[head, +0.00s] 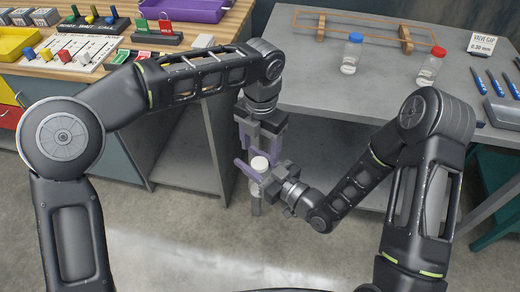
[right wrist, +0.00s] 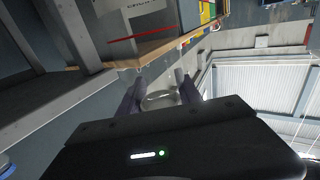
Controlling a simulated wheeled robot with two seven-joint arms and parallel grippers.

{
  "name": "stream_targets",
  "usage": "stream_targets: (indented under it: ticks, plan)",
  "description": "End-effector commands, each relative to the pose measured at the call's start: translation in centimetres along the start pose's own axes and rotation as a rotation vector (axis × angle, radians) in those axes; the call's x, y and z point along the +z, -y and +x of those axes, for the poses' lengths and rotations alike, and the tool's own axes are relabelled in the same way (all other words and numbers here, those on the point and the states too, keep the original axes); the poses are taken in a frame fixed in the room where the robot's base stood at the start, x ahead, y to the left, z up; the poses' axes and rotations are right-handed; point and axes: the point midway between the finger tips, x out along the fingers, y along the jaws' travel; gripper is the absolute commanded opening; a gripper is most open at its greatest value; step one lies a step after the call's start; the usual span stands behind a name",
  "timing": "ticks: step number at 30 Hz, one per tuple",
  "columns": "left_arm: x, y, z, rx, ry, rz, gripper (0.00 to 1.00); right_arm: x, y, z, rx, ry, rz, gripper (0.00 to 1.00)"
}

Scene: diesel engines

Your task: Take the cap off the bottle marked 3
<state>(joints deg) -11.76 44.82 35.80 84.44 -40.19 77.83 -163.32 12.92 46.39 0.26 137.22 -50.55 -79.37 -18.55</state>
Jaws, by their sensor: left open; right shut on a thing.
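A bottle with a white cap (head: 259,163) is held upright in front of the grey bench, with its clear body (head: 255,187) partly hidden below the cap. My right gripper (head: 257,172) is shut on this bottle. The right wrist view shows the pale round bottle (right wrist: 160,99) between the two purple fingers. My left gripper (head: 262,148) points down just above the white cap, open, with its fingers apart. I cannot tell whether they touch the cap. No number 3 can be read on the bottle.
On the grey bench (head: 320,85) stand a blue-capped bottle (head: 351,55), a red-capped bottle (head: 431,67), a wooden frame (head: 350,27) and a valve cap card (head: 482,44). Blue pens (head: 495,83) lie at right. A wooden-topped bench (head: 100,75) with trays stands at left.

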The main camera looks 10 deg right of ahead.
Motion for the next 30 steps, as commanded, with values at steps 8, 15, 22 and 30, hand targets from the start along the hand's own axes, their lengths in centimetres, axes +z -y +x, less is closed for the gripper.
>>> stream_targets:
  ticks: [8,15,22,30]
  plan:
    - [0.1,-0.1,-1.9,0.003,0.006,-0.001,0.55,0.0,0.0,0.0,0.000,-0.001,0.000,0.00]
    - [0.0,-0.1,-3.4,-0.001,0.004,0.000,0.55,0.0,0.0,0.0,0.000,-0.001,0.000,0.00]
    - [0.0,-0.1,-3.2,-0.001,0.003,0.000,0.55,0.0,0.0,0.0,0.000,-0.001,0.000,0.00]
    - [-0.1,-0.1,-0.6,-0.005,0.000,-0.001,0.55,0.0,0.0,0.0,0.000,-0.001,0.000,0.00]
